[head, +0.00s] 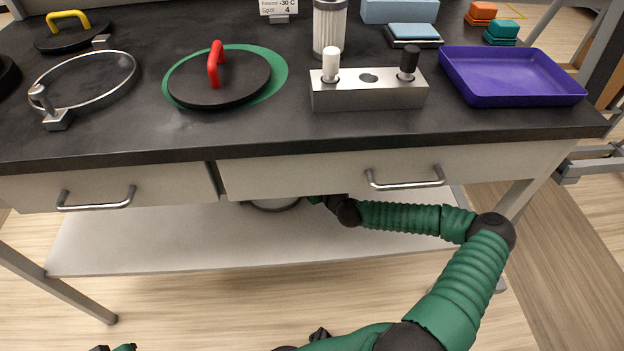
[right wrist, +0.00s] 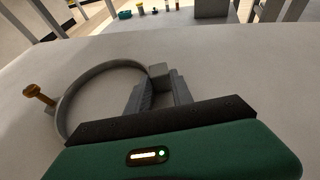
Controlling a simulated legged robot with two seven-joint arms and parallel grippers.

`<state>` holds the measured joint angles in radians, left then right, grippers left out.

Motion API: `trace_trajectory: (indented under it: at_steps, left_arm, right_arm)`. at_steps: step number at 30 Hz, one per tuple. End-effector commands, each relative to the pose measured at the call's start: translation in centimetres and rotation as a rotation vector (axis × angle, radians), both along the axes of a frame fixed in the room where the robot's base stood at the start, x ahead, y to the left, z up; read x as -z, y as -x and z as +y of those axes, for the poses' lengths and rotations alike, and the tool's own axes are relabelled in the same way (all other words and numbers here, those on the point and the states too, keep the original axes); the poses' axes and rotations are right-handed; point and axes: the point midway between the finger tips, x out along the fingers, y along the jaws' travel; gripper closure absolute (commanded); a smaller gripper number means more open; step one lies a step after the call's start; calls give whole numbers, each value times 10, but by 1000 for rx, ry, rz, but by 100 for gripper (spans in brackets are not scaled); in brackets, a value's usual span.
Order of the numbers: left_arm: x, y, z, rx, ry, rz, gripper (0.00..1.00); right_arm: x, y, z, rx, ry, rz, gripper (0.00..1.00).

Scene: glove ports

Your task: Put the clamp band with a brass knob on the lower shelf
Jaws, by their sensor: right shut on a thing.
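The clamp band with a brass knob (right wrist: 62,97) is a grey ring in the right wrist view, on or just above the pale lower shelf (head: 150,245); contact is unclear. Its brass knob (right wrist: 39,94) points to the left. My right gripper (right wrist: 160,84) is shut on the band's grey block, opposite the knob. In the head view, part of the band (head: 274,205) shows under the drawers, and the right gripper is mostly hidden beneath the bench. Only a scrap of my left arm's end (head: 120,348) shows at the bottom edge; its fingers cannot be made out.
A similar band with a grey knob (head: 128,75) lies on the dark bench top (head: 180,135). A red-handled lid (head: 205,92), a metal block with plugs (head: 368,95) and a purple tray (head: 515,98) stand there too. Drawers (head: 300,180) overhang the shelf. The shelf's left part is clear.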

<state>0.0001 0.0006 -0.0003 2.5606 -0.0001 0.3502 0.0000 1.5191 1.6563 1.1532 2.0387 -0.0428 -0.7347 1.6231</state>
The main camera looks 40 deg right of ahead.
Motion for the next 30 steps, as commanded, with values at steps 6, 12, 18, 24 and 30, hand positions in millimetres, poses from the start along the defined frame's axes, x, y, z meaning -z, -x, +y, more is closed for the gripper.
trace_trajectory:
  at_steps: [6, 12, 18, 24, 30]
  left_arm:
    - [-3, -1, 0, 0, 0, -2, 64]
    - [-3, -1, 0, 0, 0, -2, 64]
    - [-5, 0, 0, 0, 0, -1, 64]
    - [-26, -1, 0, 0, 0, -1, 64]
    - [-44, -1, 0, 0, 0, -2, 64]
  right_arm:
    - [-1, 1, -1, 2, 0, 3, 58]
    - [-1, 1, 0, 1, 1, 2, 51]
    - [-4, 4, 0, 2, 0, 3, 51]
    - [-23, 39, 7, 3, -3, 3, 51]
    - [-42, 85, 17, 3, -2, 3, 51]
